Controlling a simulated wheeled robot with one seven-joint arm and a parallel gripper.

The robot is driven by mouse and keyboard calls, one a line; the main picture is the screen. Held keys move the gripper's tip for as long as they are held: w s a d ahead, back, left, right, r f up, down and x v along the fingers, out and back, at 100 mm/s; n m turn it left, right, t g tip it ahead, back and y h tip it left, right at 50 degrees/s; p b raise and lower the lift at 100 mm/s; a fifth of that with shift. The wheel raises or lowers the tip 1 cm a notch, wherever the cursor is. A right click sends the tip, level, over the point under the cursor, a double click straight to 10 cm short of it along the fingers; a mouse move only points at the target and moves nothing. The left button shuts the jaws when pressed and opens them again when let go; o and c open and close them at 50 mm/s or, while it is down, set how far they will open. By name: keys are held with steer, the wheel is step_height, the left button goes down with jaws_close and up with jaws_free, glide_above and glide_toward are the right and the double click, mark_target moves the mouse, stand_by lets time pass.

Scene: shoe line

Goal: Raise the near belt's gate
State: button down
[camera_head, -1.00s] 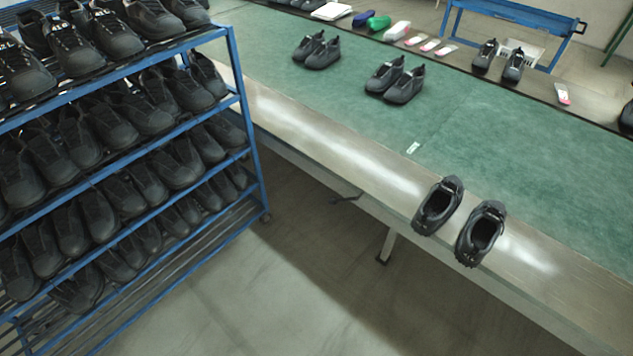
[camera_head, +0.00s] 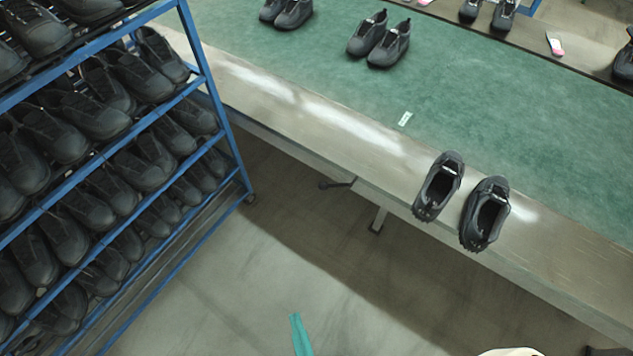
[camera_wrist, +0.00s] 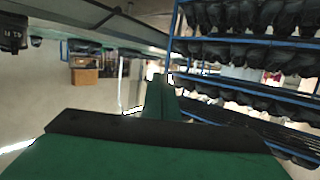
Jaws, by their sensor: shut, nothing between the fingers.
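The near belt (camera_head: 450,125) is a long green surface with a pale metal border. I cannot pick out a gate on it for certain. A small dark lever-like part (camera_head: 337,184) juts out below its near edge, left of the support leg. My gripper, a narrow teal piece (camera_head: 298,335), shows at the bottom of the head view, over the floor and apart from the belt. In the wrist view my gripper's green finger (camera_wrist: 160,92) stands upright beyond a wide green body with a dark front edge. It is shut and empty.
A blue rack (camera_head: 222,120) full of dark shoes stands at the left. A pair of shoes (camera_head: 485,213) sits on the belt's near border. More pairs (camera_head: 380,40) stand farther back. A small white label (camera_head: 405,118) lies on the green. The floor (camera_head: 250,290) between rack and belt is clear.

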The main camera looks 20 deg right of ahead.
steer(key=w+d+f+m+g+h, duration=0.1)
steer(key=w+d+f+g+h, duration=0.25)
steer(key=w+f, duration=1.55)
steer(key=w+d+r+m+g+h, duration=0.1)
steer(key=w+d+m+g, duration=0.1)
steer(key=w, duration=0.5)
steer(key=w+d+r+m+g+h, duration=0.1)
steer(key=w+d+m+h, duration=0.15)
steer(key=w, duration=0.35)
steer(key=w+d+r+m+g+h, duration=0.2)
steer(key=w+r+m+g, duration=0.1)
steer(key=w+r, duration=0.5)
steer(key=shift+d+r+m, duration=0.2)
steer(key=shift+d+m, duration=0.1)
steer(key=shift+m, duration=0.15)
steer(key=shift+g, duration=0.25)
steer(key=s+f+x, duration=0.1)
steer(key=f+x, duration=0.1)
steer(key=x, duration=1)
steer(key=shift+s+f, duration=0.15)
steer(key=shift+f, duration=0.1)
